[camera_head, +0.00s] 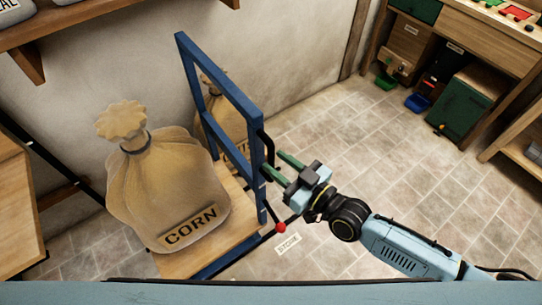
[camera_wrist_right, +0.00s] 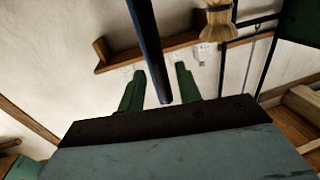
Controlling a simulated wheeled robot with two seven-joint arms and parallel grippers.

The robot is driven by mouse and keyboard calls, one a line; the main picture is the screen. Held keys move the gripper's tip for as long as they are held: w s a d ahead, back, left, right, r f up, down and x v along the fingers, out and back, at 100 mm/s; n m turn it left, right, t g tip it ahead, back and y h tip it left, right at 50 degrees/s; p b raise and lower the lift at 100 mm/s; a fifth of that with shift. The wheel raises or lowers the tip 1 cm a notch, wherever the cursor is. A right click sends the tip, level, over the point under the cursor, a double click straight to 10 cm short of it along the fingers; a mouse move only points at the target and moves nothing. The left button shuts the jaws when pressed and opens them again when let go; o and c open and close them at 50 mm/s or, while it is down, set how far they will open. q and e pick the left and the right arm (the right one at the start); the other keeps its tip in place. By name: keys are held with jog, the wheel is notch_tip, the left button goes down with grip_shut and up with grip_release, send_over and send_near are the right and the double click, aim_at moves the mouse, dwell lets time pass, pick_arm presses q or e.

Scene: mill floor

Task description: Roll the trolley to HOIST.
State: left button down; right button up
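The trolley has a blue upright frame (camera_head: 228,88) and a wooden deck (camera_head: 182,264). A tied sack marked CORN (camera_head: 165,190) stands on the deck. A black grip (camera_head: 267,147) is fixed to the frame's near post, and a red knob (camera_head: 281,228) shows low beside the deck. My right gripper (camera_head: 283,166) is open beside this post. In the right wrist view, a dark blue bar (camera_wrist_right: 150,50) shows between its spread green fingers; contact cannot be told. My left gripper is out of view. No HOIST sign is readable.
A second sack (camera_head: 224,98) stands behind the frame. A floor label (camera_head: 288,243) reads STORE. Tiled floor (camera_head: 370,150) is clear between. A wooden table (camera_head: 18,210) is at left.

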jog(key=shift+x, duration=1.4)
jog(key=shift+c, duration=0.2)
grip_shut()
